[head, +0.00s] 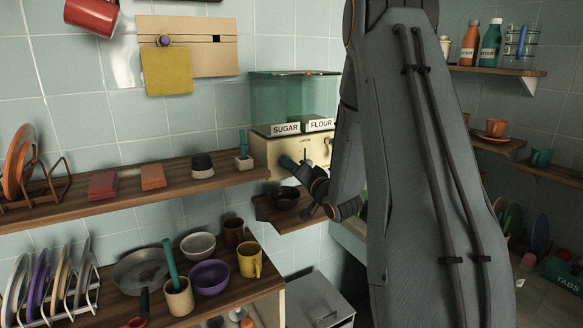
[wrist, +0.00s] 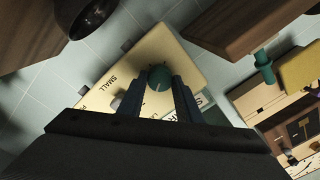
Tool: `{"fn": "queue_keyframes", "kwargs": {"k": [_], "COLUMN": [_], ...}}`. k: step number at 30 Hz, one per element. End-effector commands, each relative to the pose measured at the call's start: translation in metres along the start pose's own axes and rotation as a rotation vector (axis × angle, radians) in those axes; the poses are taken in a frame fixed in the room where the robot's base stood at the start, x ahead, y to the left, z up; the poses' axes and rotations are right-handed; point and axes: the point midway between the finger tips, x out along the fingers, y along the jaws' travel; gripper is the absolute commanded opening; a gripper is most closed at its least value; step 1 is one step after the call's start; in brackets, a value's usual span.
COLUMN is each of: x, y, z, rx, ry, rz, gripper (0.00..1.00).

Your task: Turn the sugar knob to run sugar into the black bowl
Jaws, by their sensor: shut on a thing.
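The cream dispenser (head: 268,152) with a clear teal hopper stands at the back centre, with SUGAR and FLOUR labels on its front. My gripper (head: 288,163) is at its front, on the SUGAR side. In the wrist view, my gripper's fingers (wrist: 160,92) are shut on a round teal knob (wrist: 159,76) on the cream dispenser face, taken as the sugar knob. The head view does not show the knob clearly. The black bowl (head: 284,196) sits on the small shelf below the dispenser; it also shows at the wrist view's top left (wrist: 92,17). Its inside cannot be made out.
A wooden shelf (head: 130,186) left of the dispenser holds red and orange blocks and a small pot with a teal-handled item (head: 243,146). Below, a lower shelf (head: 95,318) carries plates, bowls, a pan and a yellow mug (head: 250,262). My arm hides much of the right side.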

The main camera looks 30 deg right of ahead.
Motion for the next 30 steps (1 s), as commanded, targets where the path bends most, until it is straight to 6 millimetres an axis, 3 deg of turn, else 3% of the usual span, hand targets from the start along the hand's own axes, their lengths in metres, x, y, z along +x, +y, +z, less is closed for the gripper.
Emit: {"fn": "queue_keyframes", "kwargs": {"k": [8,9,12,23,30], "x": [0.0,0.0,0.0,-0.004,-0.039], "y": [0.0,0.0,0.0,0.001,0.002], "z": [0.0,0.0,0.0,0.0,0.0], "rx": [0.0,0.0,0.0,-0.001,-0.001], "ry": [0.001,0.001,0.001,0.001,0.002], "rz": [0.001,0.001,0.0,0.0,0.002], "gripper": [0.09,0.35,0.5,0.5,0.5]}}
